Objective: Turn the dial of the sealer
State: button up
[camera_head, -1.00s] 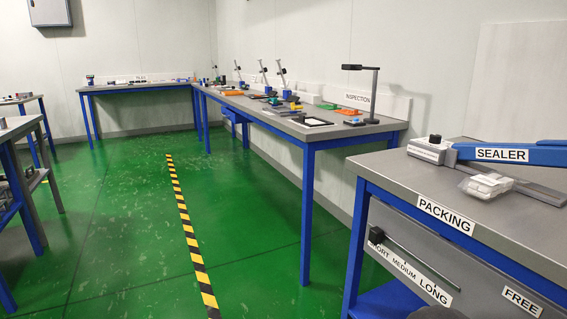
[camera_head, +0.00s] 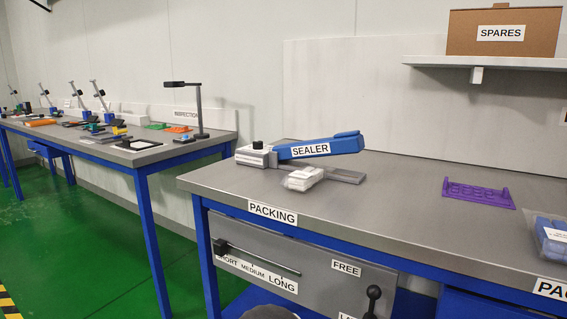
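The sealer (camera_head: 318,149) stands on the packing table (camera_head: 390,210), toward its back left. It has a blue arm with a SEALER label, raised at a slant over a grey base. A black round dial (camera_head: 258,144) sits on top of the light box at its left end. A clear bag with white contents (camera_head: 302,179) lies against the front of the sealer base. My gripper is not in view. A dark rounded shape at the bottom edge is cut off, and I cannot tell what it is.
A purple bracket (camera_head: 478,194) and a bag of blue items (camera_head: 552,240) lie on the table's right. A SPARES box (camera_head: 503,33) sits on a wall shelf. Below the tabletop, a panel carries a black slider (camera_head: 221,247) and a black-knobbed lever (camera_head: 373,293). Green floor is open at left.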

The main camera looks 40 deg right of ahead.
aim_at(257, 144)
jog(key=i+j+z, duration=0.1)
jog(key=z, duration=0.75)
jog(key=i+j+z, duration=0.15)
jog(key=j+z, duration=0.15)
jog(key=j, duration=0.2)
jog(key=i+j+z, duration=0.1)
jog(key=j+z, duration=0.15)
jog(key=j, duration=0.2)
jog(key=j+z, duration=0.3)
jog(key=j, duration=0.2)
